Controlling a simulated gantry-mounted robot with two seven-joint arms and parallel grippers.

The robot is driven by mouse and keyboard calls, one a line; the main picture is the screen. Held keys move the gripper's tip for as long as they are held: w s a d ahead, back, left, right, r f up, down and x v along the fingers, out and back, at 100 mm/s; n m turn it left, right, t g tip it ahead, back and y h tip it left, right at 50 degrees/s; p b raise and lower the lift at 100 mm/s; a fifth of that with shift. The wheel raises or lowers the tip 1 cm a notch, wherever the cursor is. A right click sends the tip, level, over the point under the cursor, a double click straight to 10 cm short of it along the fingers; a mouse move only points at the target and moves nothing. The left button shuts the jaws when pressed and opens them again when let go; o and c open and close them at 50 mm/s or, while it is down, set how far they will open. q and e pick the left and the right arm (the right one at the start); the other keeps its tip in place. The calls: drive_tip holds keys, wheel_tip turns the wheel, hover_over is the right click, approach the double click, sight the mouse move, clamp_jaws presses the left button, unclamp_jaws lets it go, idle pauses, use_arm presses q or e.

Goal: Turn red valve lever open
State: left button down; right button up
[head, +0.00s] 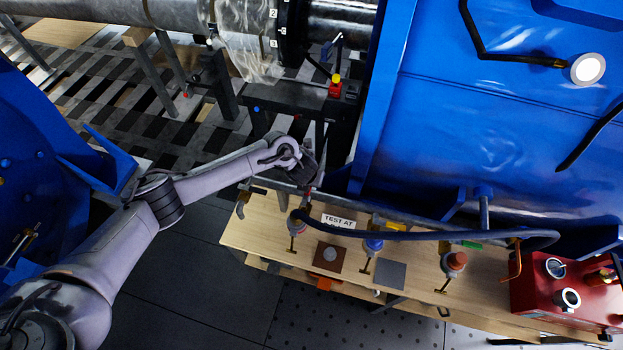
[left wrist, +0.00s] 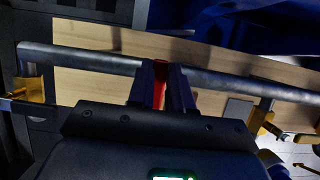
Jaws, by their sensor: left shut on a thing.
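The red valve lever (left wrist: 159,88) shows as a narrow red strip between the two dark fingers of my left gripper (left wrist: 162,80) in the left wrist view. The fingers are shut on it, in front of a grey pipe (left wrist: 95,60). In the head view my left gripper (head: 309,186) is at the back edge of the wooden bench, and only a small bit of red shows at its tip. Most of the lever and the valve body is hidden by the gripper. My right gripper is in neither view.
The wooden bench (head: 262,228) carries a "TEST AT" sign (head: 338,221), small fittings with red, blue and orange tops, and a red box (head: 560,300) at right. A blue hose (head: 430,236) crosses it. A large blue housing (head: 480,130) stands behind.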

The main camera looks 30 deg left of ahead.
sight(306, 196)
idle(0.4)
use_arm(q)
drive_tip(key=c, duration=1)
unclamp_jaws()
drive_tip(key=p+v, duration=0.2)
drive_tip(key=v, duration=0.9)
drive_tip(key=shift+f, duration=0.1)
